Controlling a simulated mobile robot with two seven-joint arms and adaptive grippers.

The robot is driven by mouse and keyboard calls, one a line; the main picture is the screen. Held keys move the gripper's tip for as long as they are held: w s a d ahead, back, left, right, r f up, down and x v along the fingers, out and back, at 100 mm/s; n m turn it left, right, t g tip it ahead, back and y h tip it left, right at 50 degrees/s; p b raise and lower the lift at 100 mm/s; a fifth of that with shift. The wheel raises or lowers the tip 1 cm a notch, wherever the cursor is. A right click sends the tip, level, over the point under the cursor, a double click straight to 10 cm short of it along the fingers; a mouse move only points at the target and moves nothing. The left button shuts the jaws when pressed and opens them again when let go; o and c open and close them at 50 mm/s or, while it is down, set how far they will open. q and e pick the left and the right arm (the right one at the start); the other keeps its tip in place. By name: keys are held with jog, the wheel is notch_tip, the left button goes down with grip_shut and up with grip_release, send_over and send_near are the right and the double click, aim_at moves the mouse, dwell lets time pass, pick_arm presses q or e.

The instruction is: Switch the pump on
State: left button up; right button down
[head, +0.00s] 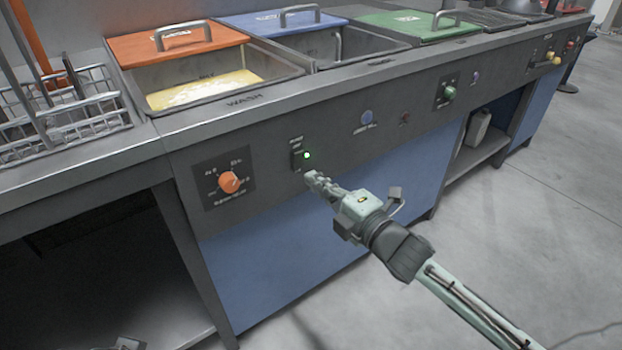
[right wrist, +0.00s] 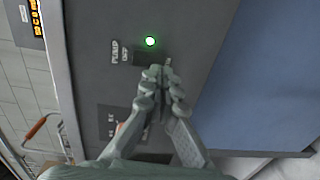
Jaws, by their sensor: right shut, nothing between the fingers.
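The pump switch (head: 297,158) is a small black rocker on the grey front panel, below the wash basin. A green lamp (head: 307,155) beside it is lit. In the right wrist view the switch (right wrist: 148,58) shows next to the lettering "PUMP" and "OFF", with the lit lamp (right wrist: 151,42) close by. My right gripper (head: 311,177) is shut and empty, its fingertips just below the switch in the head view. In the right wrist view the fingertips (right wrist: 160,70) overlap the switch's edge; I cannot tell whether they touch it.
An orange knob (head: 229,182) sits on the panel to the left. A green knob (head: 449,92) and several buttons are farther right. Lidded basins line the counter top, and a wire rack (head: 75,112) stands at the left. The floor (head: 520,200) in front is clear.

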jog(key=f+v, duration=0.2)
jog(key=v, duration=0.8)
jog(key=shift+s+d, duration=0.1)
